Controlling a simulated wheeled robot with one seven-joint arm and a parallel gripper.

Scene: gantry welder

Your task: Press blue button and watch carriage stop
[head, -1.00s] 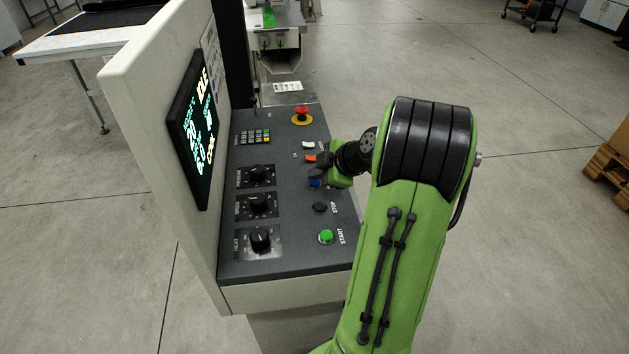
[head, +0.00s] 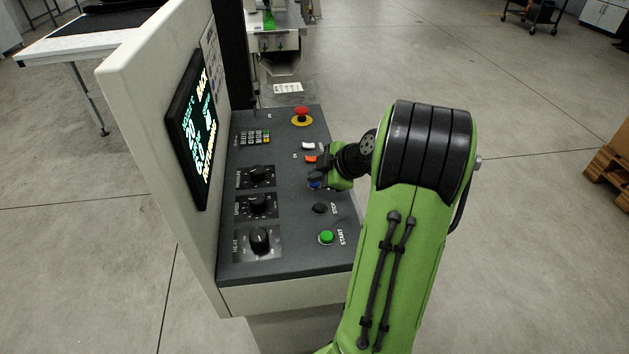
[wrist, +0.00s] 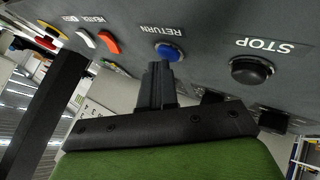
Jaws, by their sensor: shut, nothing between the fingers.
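The blue button (head: 315,183) is on the sloping grey control panel (head: 290,262), partly hidden by my gripper in the head view. In the wrist view the blue button (wrist: 168,52) is labelled RETURN. My gripper (wrist: 161,68) is shut and empty, its tips right at the button's edge; I cannot tell whether they touch it. In the head view my gripper (head: 324,172) is over the panel's right side. The screen (head: 192,130) reads BACK at the top. I cannot make out the carriage clearly.
A black STOP button (head: 320,208) and a green START button (head: 326,237) are nearer. White (head: 308,146) and orange (head: 310,158) switches and a red emergency button (head: 301,115) are farther along.

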